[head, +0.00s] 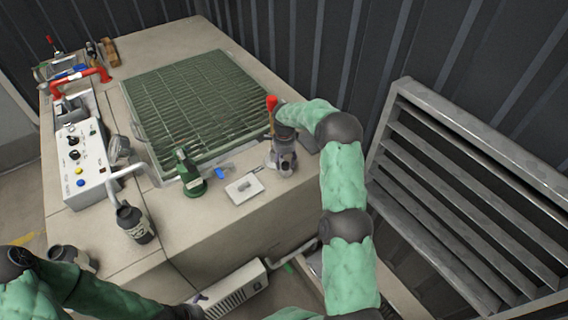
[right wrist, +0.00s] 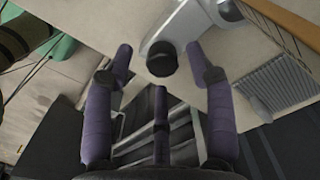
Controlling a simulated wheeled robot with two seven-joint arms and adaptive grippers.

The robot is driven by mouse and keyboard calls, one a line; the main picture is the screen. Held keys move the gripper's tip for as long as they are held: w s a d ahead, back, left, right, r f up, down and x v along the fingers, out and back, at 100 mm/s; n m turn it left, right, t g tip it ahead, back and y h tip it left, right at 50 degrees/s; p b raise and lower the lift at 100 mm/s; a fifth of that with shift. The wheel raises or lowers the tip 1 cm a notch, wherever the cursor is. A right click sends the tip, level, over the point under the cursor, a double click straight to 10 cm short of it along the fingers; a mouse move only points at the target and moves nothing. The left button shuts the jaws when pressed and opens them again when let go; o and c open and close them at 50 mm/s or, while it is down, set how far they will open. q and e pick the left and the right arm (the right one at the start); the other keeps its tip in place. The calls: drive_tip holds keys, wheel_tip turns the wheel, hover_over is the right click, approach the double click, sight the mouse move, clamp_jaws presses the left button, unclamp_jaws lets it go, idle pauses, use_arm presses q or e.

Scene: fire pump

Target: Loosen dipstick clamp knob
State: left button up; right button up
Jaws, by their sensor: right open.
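The black clamp knob (right wrist: 161,58) sits on a rounded grey metal part (right wrist: 180,30) in the right wrist view. My right gripper (right wrist: 159,54) is open, with its purple fingertips on either side of the knob. Gaps show between the fingers and the knob, so they look apart. In the head view my right gripper (head: 284,158) is at the right front of the bench, and it hides the knob there. A red handle (head: 271,103) stands just behind it.
The beige bench (head: 225,225) carries a green grate (head: 185,95). A white plate (head: 243,188), a green bottle-like part (head: 188,172) and a blue piece (head: 222,173) are left of my right gripper. A control box (head: 82,160) stands at left. A slatted metal frame (head: 470,180) is at right.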

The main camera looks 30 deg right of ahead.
drive_tip(key=shift+f, duration=0.8)
drive_tip(key=c, duration=1.1)
